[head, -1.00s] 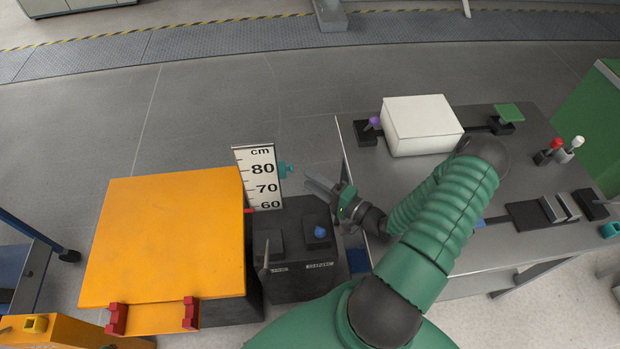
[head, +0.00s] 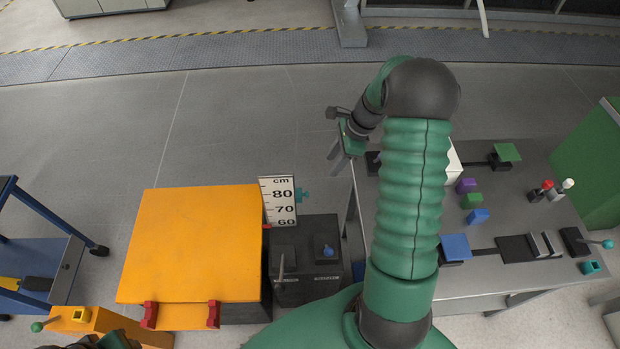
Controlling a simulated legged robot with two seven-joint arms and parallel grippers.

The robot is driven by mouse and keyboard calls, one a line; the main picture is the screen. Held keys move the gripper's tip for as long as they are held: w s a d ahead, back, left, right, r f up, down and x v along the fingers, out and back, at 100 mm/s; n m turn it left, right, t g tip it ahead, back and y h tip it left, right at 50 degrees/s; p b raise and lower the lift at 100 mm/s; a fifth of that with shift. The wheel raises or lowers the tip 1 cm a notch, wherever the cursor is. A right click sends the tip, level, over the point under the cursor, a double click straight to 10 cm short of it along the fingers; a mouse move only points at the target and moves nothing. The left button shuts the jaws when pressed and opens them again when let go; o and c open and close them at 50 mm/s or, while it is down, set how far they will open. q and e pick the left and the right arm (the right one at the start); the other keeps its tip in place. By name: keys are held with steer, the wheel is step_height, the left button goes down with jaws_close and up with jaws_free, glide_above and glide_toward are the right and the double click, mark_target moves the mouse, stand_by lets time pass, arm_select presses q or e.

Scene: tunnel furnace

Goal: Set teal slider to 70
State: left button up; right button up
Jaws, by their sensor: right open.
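The teal slider (head: 304,196) sticks out at the right edge of the white cm scale (head: 277,203), level with about the 80 mark and above the 70 mark. The scale stands upright behind a dark control box (head: 305,262). My right gripper (head: 336,162) is open and empty, above and to the right of the teal slider and apart from it. Its fingers point downward in the picture. Only a dark and green bit of my left arm shows at the bottom left edge; its fingers are not visible.
An orange-topped box (head: 190,245) stands left of the scale. The control box has a blue knob (head: 328,251) and a grey lever (head: 281,267). A grey table (head: 500,285) with coloured blocks lies to the right, partly hidden by my right arm. The floor behind the scale is clear.

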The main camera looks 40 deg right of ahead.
glide_toward(302, 195)
step_height(302, 195, down, 9)
steer(key=w, duration=0.1)
steer(key=shift+w+r, duration=0.25)
jaws_close()
steer(key=shift+d, duration=0.1)
stand_by(1.2)
